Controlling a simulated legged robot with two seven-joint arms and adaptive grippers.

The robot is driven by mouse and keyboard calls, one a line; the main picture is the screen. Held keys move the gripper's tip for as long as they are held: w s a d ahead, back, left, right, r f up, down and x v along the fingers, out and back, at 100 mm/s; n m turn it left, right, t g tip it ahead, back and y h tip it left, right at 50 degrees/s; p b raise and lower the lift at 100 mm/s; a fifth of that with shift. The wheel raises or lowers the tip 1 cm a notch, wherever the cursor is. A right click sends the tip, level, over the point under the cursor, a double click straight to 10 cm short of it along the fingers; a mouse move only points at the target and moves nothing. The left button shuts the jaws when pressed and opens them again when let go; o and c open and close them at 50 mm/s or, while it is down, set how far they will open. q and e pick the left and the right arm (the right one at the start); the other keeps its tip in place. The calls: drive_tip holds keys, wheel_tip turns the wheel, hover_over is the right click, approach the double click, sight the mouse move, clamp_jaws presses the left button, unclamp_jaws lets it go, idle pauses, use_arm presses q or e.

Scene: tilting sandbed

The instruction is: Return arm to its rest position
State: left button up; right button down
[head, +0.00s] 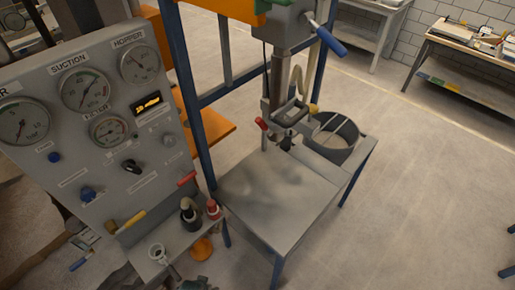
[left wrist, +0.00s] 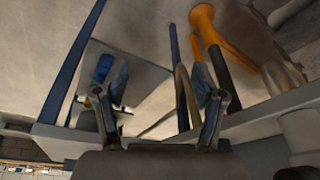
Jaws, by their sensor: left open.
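My left gripper (left wrist: 158,92) shows in the left wrist view with its two fingers spread wide apart. Nothing is held between them. A curved brown hose or rod passes behind the right-hand finger, and I cannot tell how far off it is. In the head view I cannot make out either gripper clearly. My right gripper is in neither view.
A grey gauge panel (head: 95,120) fills the left of the head view. A shelf with small bottles (head: 190,213) sits below it. The floor at right is open.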

use_arm(q)
drive_tip(key=s+f+g+b, duration=0.1)
drive_tip(key=s+f, duration=0.2)
drive_tip(key=f, duration=0.8)
drive_tip(key=s+f+b, duration=0.1)
drive_tip(key=s+f, duration=0.2)
drive_tip(key=f, duration=0.7)
drive_tip(key=s+a+f+b, duration=0.1)
drive_tip(key=s+f, duration=0.5)
drive_tip(key=s, duration=0.1)
drive_tip(key=s+a+f+g, duration=0.1)
drive_tip(key=s+a+f, duration=0.1)
drive_tip(key=s+f, duration=0.4)
drive_tip(key=shift+s+a+f+b, duration=0.25)
drive_tip(key=shift+s+f+b, duration=0.15)
drive_tip(key=shift+s, duration=0.65)
